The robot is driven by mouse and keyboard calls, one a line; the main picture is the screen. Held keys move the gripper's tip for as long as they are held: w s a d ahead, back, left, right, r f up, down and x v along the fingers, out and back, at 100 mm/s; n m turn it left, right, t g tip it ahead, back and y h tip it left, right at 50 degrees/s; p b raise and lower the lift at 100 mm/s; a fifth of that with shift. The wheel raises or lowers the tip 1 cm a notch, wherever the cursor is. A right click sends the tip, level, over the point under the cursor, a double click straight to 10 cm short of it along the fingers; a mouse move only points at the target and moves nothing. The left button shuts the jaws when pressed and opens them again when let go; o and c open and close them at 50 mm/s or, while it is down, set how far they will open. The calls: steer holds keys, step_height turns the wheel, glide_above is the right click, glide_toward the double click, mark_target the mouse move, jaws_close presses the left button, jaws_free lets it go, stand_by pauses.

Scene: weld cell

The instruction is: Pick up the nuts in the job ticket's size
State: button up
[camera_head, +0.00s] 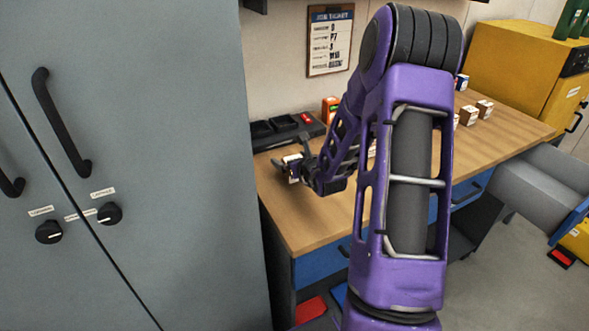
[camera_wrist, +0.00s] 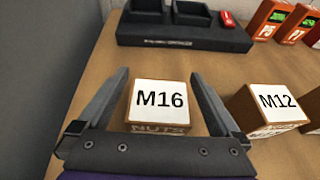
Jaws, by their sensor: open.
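In the wrist view a small brown box (camera_wrist: 160,101) has a white label reading M16 on top and lettering that looks like NUTS on its front. It stands between the two fingers of my gripper (camera_wrist: 159,92), which is open around it. Bare gaps show between box and fingers. A similar box labelled M12 (camera_wrist: 276,105) stands just right of the right finger. In the head view my gripper (camera_head: 300,168) is over the left part of the bench, beside a small white-topped box. The job ticket (camera_head: 330,40) hangs on the wall; its writing is too small to read surely.
A black tray (camera_wrist: 185,33) with compartments and a red item lies behind the boxes. Orange boxes marked P5 (camera_wrist: 272,20) and P7 (camera_wrist: 299,24) stand at the back right. More small boxes (camera_head: 476,111) stand farther right on the bench (camera_head: 515,129). A grey cabinet (camera_head: 190,180) closes off the left.

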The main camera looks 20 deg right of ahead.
steer(key=shift+w+f, duration=0.1)
steer(key=shift+w, duration=0.05)
jaws_close()
stand_by(0.4)
